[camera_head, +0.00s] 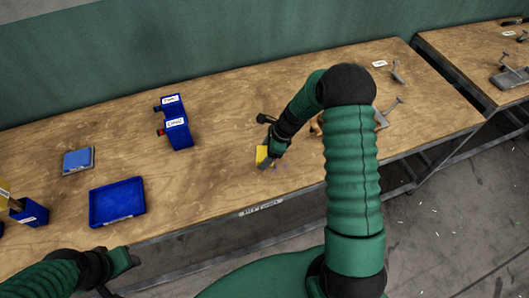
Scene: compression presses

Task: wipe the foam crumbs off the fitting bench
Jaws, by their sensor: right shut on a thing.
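The fitting bench (221,112) is a long wooden table. My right gripper (266,159) is low over its middle, close to the front edge, shut on a yellow block (262,155) that looks like a sponge. The block is at or just above the bench top; I cannot tell which. A few tiny purple specks (283,167), apparently foam crumbs, lie just right of it. My arm hides part of the bench behind it. My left gripper (128,259) is at the lower left, in front of the bench edge; its jaw opening does not show clearly.
A blue tray (117,203), a grey-blue block (78,160) and labelled blue bins (179,132) stand on the left half. Metal clamp-like fixtures (396,72) and a tan object (316,126) are near my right arm. A second bench (470,50) is at right.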

